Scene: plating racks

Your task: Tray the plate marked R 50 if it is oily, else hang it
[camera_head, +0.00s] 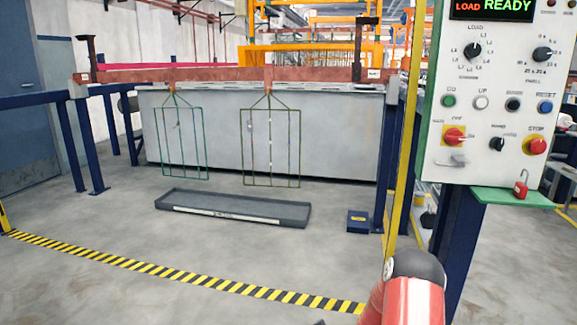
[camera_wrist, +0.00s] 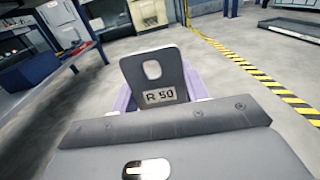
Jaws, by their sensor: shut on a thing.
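The plate marked R 50 (camera_wrist: 172,75) is in the wrist view, a dark grey plate with a rounded slot near its top and a pale label. My gripper (camera_wrist: 158,100) is shut on it, with lilac parts showing on both sides. The lower part of the plate is hidden behind the grey gripper body. No clear oily sheen shows on the visible face; I cannot tell whether it is oily. In the head view two green wire racks (camera_head: 205,150) and (camera_head: 299,150) hang from a reddish beam. A long grey tray (camera_head: 180,201) lies on the floor below them.
A control panel (camera_head: 500,110) reading READY stands at the right on a blue post. A small blue box (camera_head: 358,222) sits right of the tray. A yellow-black floor stripe (camera_head: 190,278) crosses in front. The floor between stripe and tray is clear.

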